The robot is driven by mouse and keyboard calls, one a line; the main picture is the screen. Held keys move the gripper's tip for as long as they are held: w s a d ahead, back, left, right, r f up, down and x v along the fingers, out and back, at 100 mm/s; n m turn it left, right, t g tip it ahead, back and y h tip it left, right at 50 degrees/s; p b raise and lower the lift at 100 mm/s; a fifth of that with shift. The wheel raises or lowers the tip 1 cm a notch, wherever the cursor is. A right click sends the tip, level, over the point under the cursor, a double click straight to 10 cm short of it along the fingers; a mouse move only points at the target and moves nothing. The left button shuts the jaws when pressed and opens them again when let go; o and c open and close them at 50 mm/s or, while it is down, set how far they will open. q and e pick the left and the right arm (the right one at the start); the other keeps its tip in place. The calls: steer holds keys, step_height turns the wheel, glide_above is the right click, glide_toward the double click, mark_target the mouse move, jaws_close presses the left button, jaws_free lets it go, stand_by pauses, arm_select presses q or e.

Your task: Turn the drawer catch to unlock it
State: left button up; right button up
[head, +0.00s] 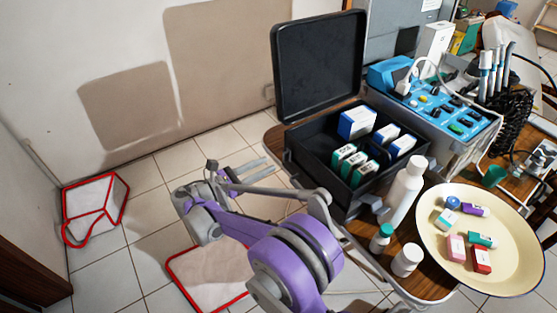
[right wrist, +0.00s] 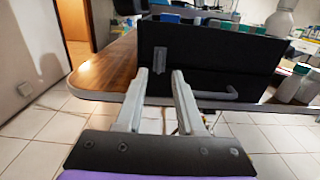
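A black case with its lid raised (head: 318,65) stands on the wooden table in the head view. Its dark front panel (right wrist: 215,65) fills the middle of the right wrist view. A small grey catch (right wrist: 159,60) sits upright on the left part of that panel; I cannot make it out in the head view. A grey bar handle (right wrist: 212,95) is lower on the right. My right gripper (head: 262,168) is open and empty, left of the case. In the right wrist view its fingertips (right wrist: 160,72) lie either side of the catch, apparently short of it. My left gripper is not in view.
The case holds several small boxes (head: 357,122). White bottles (head: 405,190) stand beside it, near a cream tray (head: 520,265) of small items. A blue-topped dental unit (head: 440,105) is behind. Red-edged white objects (head: 95,205) lie on the tiled floor, which has free room at left.

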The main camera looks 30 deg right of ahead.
mark_target(286, 156)
steer(key=d, duration=0.5)
steer(key=shift+w+d, duration=0.25)
steer(key=shift+d, duration=0.15)
jaws_close()
